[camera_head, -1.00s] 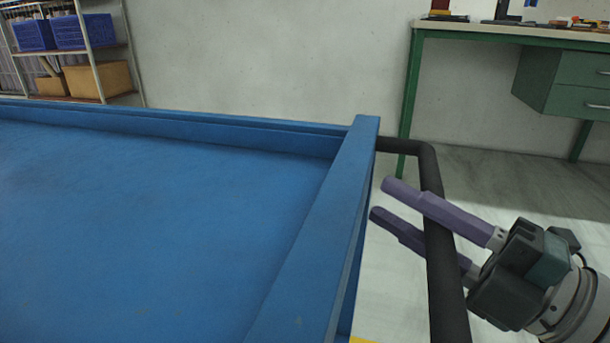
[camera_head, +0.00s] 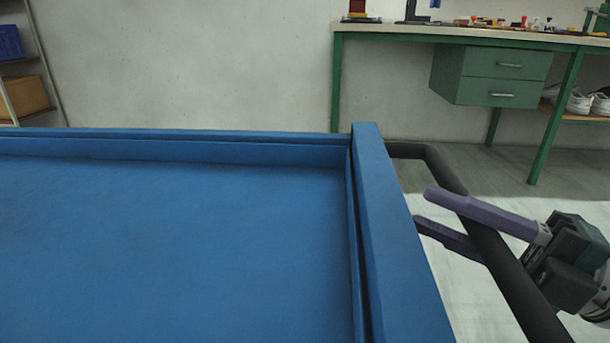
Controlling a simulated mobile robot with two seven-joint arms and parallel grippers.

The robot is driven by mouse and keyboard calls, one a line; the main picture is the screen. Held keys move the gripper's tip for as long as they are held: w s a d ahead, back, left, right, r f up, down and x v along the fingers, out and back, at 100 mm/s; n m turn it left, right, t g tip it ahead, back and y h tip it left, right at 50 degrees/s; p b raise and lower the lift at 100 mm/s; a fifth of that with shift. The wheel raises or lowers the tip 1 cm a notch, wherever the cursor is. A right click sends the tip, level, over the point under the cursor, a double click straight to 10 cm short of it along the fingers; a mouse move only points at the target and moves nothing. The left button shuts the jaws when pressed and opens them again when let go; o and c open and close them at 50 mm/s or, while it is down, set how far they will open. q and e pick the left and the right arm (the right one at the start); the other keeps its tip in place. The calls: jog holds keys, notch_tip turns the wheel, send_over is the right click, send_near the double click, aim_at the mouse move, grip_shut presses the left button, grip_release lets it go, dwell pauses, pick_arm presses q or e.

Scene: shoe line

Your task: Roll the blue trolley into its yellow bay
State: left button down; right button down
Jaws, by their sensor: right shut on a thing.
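The blue trolley (camera_head: 390,230) fills the lower left of the head view, its flat tray bed empty where it shows. A black push handle (camera_head: 505,270) sticks out from its right end. My right gripper (camera_head: 432,208) is shut on this handle, with one purple finger above the bar and one below. The gripper comes in from the right edge. My left gripper is out of view. The trolley's wheels are hidden, and the yellow bay does not show now.
A green workbench (camera_head: 460,32) with drawers and small items on top stands against the back wall. A shelf rack with a blue crate (camera_head: 10,42) and a cardboard box (camera_head: 26,97) is at the far left. Pale floor is clear right of the trolley.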

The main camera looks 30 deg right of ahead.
jog(key=c, duration=0.7)
grip_release()
jog(key=shift+o, duration=0.2)
jog(key=shift+s, duration=0.1)
jog(key=v, duration=1)
